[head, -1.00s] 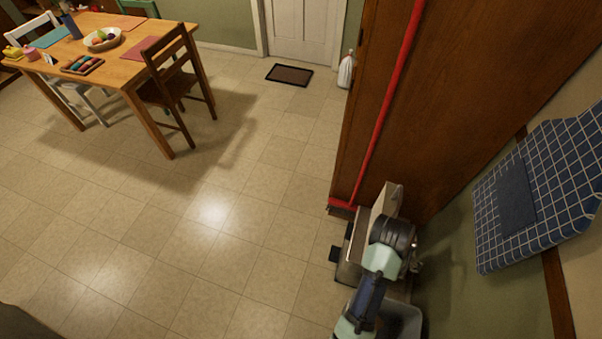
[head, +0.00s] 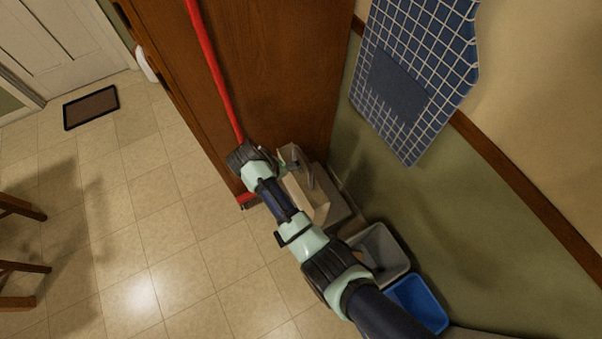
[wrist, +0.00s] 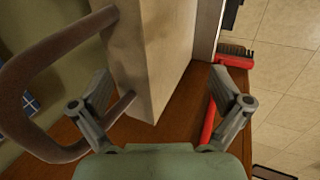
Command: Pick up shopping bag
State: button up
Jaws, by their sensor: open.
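The shopping bag (wrist: 153,60) is a tan, box-shaped bag in the middle of the wrist view. A thick brown loop handle (wrist: 15,85) stands out from its left side. In the head view the bag (head: 309,203) shows beside the tall wooden cabinet, partly hidden by my arm. My gripper (wrist: 160,72) is open, with one finger on each side of the bag's near end in the wrist view. The left finger overlaps the area inside the handle loop. I cannot tell whether either finger touches the bag.
The wooden cabinet (head: 285,60) rises behind the bag. A red broom (head: 214,70) leans on it, and its head (wrist: 236,55) is near my right finger. A grey bin (head: 378,250) and a blue bin (head: 420,298) stand along the wall.

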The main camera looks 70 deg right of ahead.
aim_at(299, 176)
jog(key=s+d, duration=0.2)
jog(key=shift+d, duration=0.3)
jog(key=b+x, duration=0.2)
jog(key=x, duration=0.3)
jog(key=shift+w, duration=0.1)
jog(key=c, duration=1.5)
jog(key=shift+c, duration=0.2)
jog(key=shift+r, duration=0.1)
